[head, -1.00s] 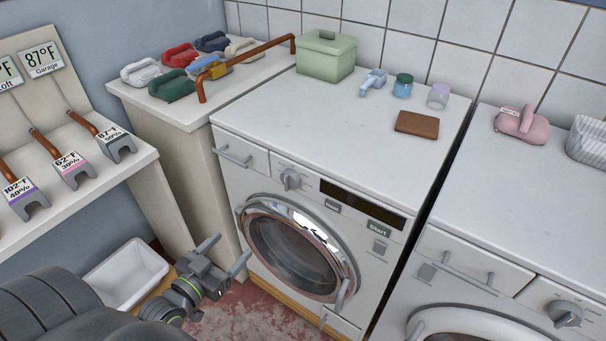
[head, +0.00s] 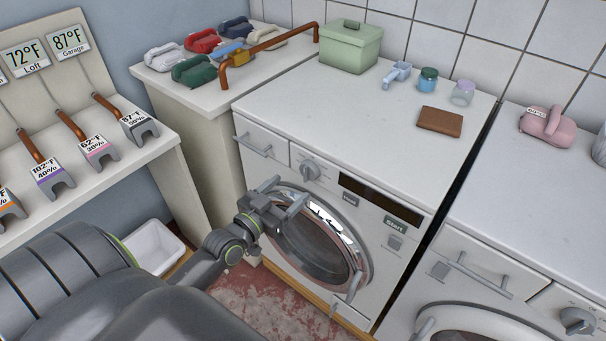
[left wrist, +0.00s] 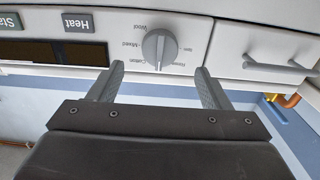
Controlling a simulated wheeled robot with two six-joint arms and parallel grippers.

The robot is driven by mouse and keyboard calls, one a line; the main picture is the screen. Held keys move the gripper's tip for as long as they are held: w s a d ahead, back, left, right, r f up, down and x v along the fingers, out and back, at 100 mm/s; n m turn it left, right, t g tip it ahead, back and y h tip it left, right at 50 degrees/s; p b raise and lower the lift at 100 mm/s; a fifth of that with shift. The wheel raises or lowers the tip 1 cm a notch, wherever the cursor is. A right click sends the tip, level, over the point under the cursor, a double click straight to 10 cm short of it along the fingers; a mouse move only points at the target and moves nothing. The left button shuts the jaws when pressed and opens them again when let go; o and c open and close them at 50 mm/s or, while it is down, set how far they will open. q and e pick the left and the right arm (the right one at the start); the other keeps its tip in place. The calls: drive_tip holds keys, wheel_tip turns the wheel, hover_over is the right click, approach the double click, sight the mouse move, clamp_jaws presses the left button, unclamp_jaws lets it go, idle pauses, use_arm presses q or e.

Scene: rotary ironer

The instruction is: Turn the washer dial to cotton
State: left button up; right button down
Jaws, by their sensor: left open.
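The washer (head: 300,140) stands in the middle of the head view. Its grey dial (head: 310,171) sits on the front panel, left of the dark display. My left gripper (head: 289,196) is open and empty, in front of the washer just below and left of the dial. In the left wrist view, which is upside down, the dial (left wrist: 159,48) shows between the two open fingers (left wrist: 160,76), apart from both. Labels around it include Wool, Mixed and Cotton. The dial's ridge is about vertical there; I cannot tell which label it marks. My right gripper is not in view.
The Heat button (left wrist: 78,22) and display (left wrist: 84,54) are beside the dial. A drawer handle (head: 253,147) projects on its other side. The round door (head: 315,250) is below. A second machine (head: 510,240) stands at right.

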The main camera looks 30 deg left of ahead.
sight(304, 176)
use_arm(q)
drive_tip(key=w, duration=0.5)
drive_tip(key=shift+w+d, duration=0.2)
drive_tip(key=shift+d, duration=0.05)
drive_tip(key=shift+w, duration=0.6)
drive_tip(key=shift+c, duration=0.2)
drive_tip(key=c, duration=0.9)
